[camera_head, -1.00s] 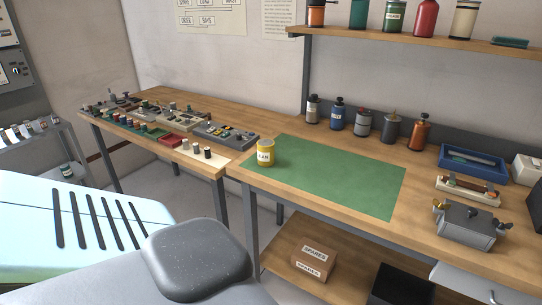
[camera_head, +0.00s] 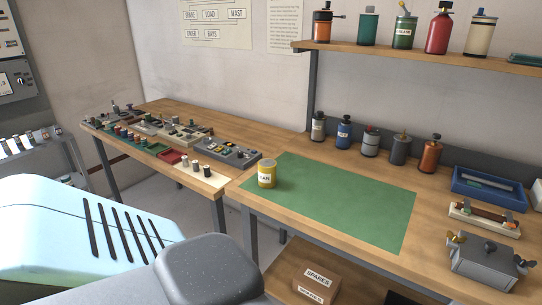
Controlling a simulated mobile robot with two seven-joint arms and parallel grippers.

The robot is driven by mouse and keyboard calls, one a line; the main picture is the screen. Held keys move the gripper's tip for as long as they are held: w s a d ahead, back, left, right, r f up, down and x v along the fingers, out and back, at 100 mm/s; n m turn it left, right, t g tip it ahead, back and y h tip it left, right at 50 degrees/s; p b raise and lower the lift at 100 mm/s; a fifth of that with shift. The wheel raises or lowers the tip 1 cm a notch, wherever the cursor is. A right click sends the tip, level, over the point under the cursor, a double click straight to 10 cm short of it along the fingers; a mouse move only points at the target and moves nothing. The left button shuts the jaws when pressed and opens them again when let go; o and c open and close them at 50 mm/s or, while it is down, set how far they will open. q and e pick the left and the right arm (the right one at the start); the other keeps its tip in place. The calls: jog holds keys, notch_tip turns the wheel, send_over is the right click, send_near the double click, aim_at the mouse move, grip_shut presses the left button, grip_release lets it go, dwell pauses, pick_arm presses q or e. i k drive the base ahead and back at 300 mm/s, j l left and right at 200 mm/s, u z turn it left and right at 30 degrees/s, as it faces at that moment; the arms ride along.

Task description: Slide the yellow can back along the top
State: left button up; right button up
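The yellow can (camera_head: 267,173) stands upright on the left part of the green mat (camera_head: 345,208), near the mat's front left edge. It has a white label reading CAN. The mat lies flat on the wooden bench top (camera_head: 425,212). Neither of my grippers shows in the head view, and nothing touches the can.
Behind the mat stand several bottles (camera_head: 370,142). A blue tray (camera_head: 489,188) and a grey metal box (camera_head: 484,262) are at the right. Several small parts and a grey panel (camera_head: 228,152) crowd the left bench. The mat behind and right of the can is clear.

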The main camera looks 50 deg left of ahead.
aim_at(266, 167)
jog(key=i+j, duration=0.7)
jog(key=i, duration=0.15)
jog(key=u, duration=2.1)
jog(key=j, duration=0.1)
